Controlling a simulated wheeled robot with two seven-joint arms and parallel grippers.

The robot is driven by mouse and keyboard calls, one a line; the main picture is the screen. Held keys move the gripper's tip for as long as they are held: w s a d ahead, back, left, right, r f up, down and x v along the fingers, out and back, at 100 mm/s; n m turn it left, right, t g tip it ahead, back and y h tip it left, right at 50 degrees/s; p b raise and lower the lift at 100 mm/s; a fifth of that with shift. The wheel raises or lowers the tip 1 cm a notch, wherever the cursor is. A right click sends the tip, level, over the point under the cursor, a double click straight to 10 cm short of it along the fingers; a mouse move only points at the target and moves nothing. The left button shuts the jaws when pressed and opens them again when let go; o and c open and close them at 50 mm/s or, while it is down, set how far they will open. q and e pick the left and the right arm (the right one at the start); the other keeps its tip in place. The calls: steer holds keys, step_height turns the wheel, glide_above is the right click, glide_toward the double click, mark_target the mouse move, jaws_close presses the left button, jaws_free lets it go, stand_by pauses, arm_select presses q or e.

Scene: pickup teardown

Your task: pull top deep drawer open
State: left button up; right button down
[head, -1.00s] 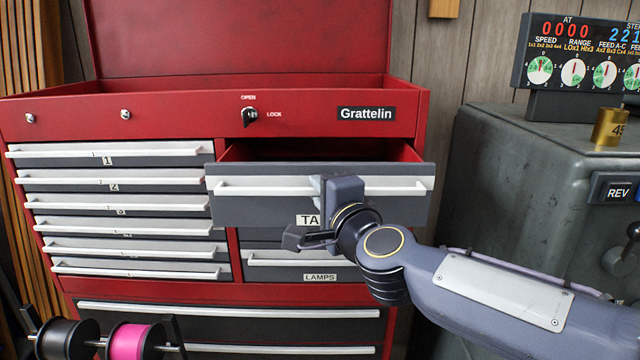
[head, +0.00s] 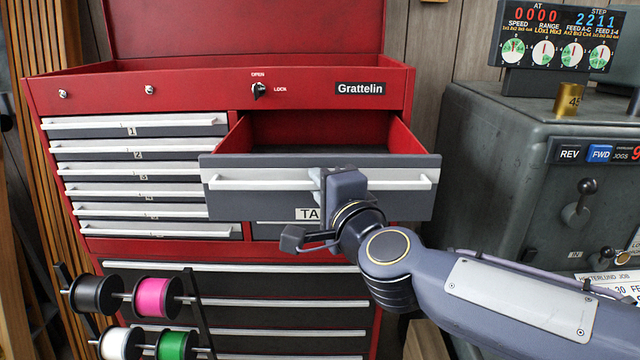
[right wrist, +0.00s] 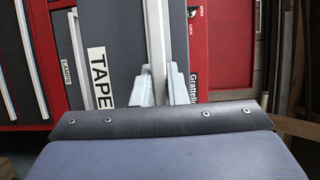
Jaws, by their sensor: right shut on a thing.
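The top deep drawer (head: 265,205) of the red tool chest (head: 215,90) has a grey front, a long white bar handle (head: 270,183) and a label partly hidden by my gripper. It stands well out, and its red inside (head: 320,132) shows, with a dark floor. My right gripper (head: 322,185) is shut on the handle, right of its middle. In the right wrist view its fingertips (right wrist: 160,85) sit either side of the handle (right wrist: 162,50), beside the TAPE label (right wrist: 99,78). My left gripper is not in view.
Narrow numbered drawers (head: 135,150) on the left are shut, as are the wide lower drawers (head: 240,285). A rack of spools (head: 156,297) stands at the front left. A grey machine (head: 510,170) with levers stands close on the right, near my right arm.

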steer(key=c, duration=1.4)
jaws_free()
steer(key=shift+c, duration=0.2)
steer(key=v, duration=0.7)
steer(key=shift+s+p, duration=0.35)
steer(key=shift+s, duration=0.05)
steer(key=shift+d, duration=0.2)
